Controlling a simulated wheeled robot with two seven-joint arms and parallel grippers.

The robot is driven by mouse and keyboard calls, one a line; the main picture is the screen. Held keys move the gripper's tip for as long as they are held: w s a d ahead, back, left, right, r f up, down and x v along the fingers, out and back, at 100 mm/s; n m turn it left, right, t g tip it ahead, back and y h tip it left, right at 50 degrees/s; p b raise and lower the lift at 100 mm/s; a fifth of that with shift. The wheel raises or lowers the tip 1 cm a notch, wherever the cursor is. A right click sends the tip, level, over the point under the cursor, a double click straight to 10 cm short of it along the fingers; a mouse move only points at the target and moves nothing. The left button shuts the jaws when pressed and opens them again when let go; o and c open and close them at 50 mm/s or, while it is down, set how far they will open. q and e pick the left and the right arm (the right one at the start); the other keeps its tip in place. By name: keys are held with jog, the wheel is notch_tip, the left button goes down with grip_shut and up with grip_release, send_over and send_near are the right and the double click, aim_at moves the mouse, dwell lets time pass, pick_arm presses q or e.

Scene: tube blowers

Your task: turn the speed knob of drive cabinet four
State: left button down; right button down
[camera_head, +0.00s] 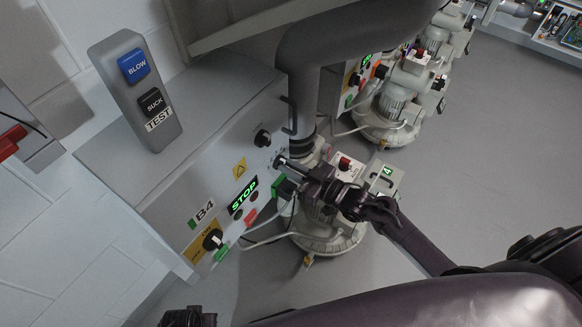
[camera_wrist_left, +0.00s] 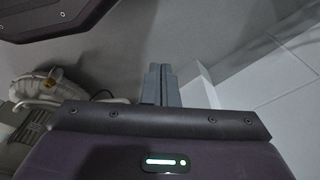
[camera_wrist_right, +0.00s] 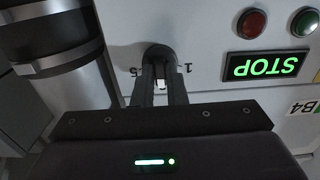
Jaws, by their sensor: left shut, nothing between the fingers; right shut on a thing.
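Drive cabinet B4 (camera_head: 172,200) stands left of centre in the head view, its sloped front facing right. Its display (camera_head: 243,196) reads STOP in green, and it also shows in the right wrist view (camera_wrist_right: 262,66). My right gripper (camera_head: 283,162) reaches the panel from the right. In the right wrist view its fingers (camera_wrist_right: 160,72) are shut on the dark round speed knob (camera_wrist_right: 158,51), between scale marks 1 and 5. The fingers partly cover the knob. My left gripper (camera_wrist_left: 161,70) is shut and empty in the left wrist view, away from the cabinet.
A test box (camera_head: 137,90) with BLOW and SUCK buttons sits on the cabinet top. Another black knob (camera_head: 262,138) and a yellow-backed switch (camera_head: 212,240) are on the panel. A grey pipe (camera_head: 303,90) rises beside the panel, above a blower. Open floor (camera_head: 510,150) lies right.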

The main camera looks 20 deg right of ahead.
pick_arm(q)
jog(key=shift+w+r, duration=0.1)
jog(key=shift+w, duration=0.05)
pick_arm(e)
jog(key=c, duration=1.5)
grip_release()
jog(key=shift+o, duration=0.2)
